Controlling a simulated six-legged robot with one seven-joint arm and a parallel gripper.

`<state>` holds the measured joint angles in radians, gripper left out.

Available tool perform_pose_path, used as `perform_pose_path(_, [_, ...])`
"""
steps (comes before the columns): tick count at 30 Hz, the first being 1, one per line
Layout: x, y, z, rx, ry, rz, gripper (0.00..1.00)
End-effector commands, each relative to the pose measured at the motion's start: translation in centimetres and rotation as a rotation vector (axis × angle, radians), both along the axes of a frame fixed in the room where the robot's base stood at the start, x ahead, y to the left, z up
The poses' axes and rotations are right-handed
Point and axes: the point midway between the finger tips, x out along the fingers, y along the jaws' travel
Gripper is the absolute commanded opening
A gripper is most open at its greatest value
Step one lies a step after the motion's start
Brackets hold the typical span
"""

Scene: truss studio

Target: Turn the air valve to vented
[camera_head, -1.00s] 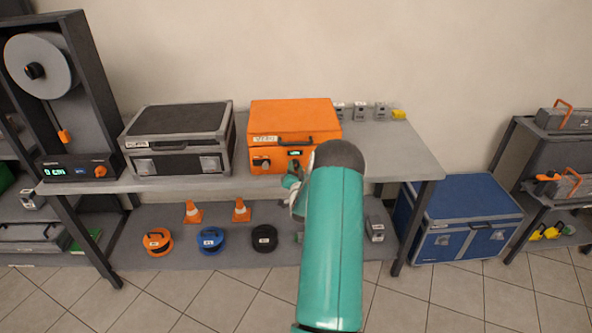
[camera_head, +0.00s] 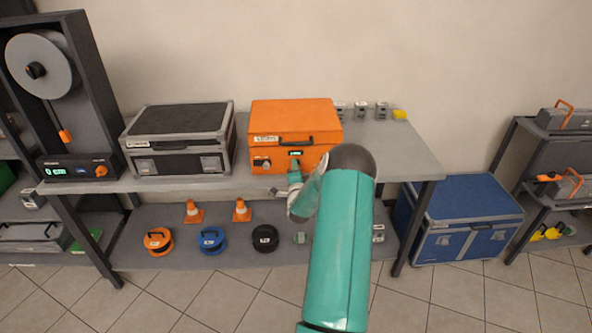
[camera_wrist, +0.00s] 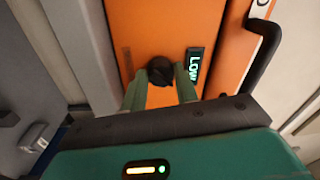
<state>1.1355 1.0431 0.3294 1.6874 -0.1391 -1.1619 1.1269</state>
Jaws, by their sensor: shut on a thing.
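The orange case (camera_head: 295,117) stands on the table with its front panel facing me. A black knob (camera_wrist: 161,70) sits on its front, just below a small lit display (camera_head: 296,154). In the wrist view the display (camera_wrist: 194,66) reads LOW, turned on its side. My gripper (camera_wrist: 160,82) is shut on this black knob, a green finger on each side. In the head view my gripper (camera_head: 295,176) is at the case front and hides the knob. Another dark knob (camera_head: 262,163) is on the panel's left. No valve marking is readable.
A black-topped grey case (camera_head: 180,125) stands to the left. The orange case's dark handle (camera_wrist: 268,50) lies close to my gripper. Small grey boxes and a yellow item (camera_head: 399,114) are at the table's back right. Cable reels and cones are on the shelf below.

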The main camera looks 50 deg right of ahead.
Motion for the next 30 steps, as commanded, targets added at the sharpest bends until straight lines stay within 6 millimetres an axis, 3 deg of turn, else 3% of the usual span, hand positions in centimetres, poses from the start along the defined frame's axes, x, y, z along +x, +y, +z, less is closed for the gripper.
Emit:
perform_pose_path(17, [0.02,0.06,-0.03,0.028,-0.031,0.001,0.07])
perform_pose_path(18, [0.02,0.06,-0.03,0.028,-0.031,0.001,0.32])
perform_pose_path(21, [0.02,0.05,-0.02,0.028,-0.031,0.0,0.51])
perform_pose_path(30, [-0.04,0.09,-0.01,0.028,-0.03,0.0,0.51])
